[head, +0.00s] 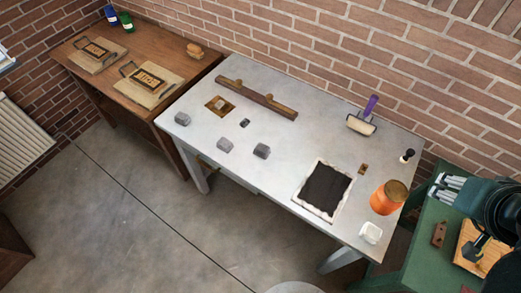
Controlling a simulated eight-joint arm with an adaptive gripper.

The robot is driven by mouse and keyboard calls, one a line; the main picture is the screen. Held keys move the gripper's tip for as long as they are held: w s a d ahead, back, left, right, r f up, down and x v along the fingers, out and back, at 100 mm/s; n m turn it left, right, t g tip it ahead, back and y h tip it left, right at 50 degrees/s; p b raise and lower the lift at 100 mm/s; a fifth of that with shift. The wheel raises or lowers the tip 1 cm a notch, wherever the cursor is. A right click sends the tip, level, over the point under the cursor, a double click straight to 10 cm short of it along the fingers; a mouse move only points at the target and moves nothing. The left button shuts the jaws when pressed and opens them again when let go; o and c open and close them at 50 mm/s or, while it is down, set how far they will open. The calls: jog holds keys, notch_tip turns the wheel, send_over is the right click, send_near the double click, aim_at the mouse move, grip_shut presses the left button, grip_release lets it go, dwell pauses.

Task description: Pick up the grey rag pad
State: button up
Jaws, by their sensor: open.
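Several small grey pieces lie on the pale grey table (300,130). One grey piece (181,118) is near the left end, one (224,145) is near the front edge, and a darker one (261,151) is to its right. A smaller dark piece (244,122) lies behind them. I cannot tell which of these is the grey rag pad. My gripper (497,215), dark and partly cut off by the right edge, is over the green bench, far from the grey pieces.
A wooden bar (257,99), a purple-handled roller (363,117), a black inked slab (325,190), an orange jar (388,197) and a white dish (370,233) stand on the table. A brown bench (140,50) adjoins at left. The green bench (425,255) holds a wooden tray.

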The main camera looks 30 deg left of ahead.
jog(key=shift+o, duration=0.7)
jog(key=shift+a, duration=0.1)
jog(key=w+a+f+n+g+y, duration=0.15)
jog(key=w+a+n, duration=0.55)
jog(key=a, duration=0.7)
jog(key=n+g+h+b, duration=0.2)
jog(key=n+g, duration=0.4)
jog(key=n, duration=0.5)
send_over(260, 148)
jog(key=shift+y, duration=0.25)
jog(key=f, duration=2.2)
jog(key=shift+w+d, duration=0.15)
jog(key=shift+w, duration=0.05)
jog(key=shift+s+a+f, duration=0.2)
jog(key=shift+a+f, duration=0.05)
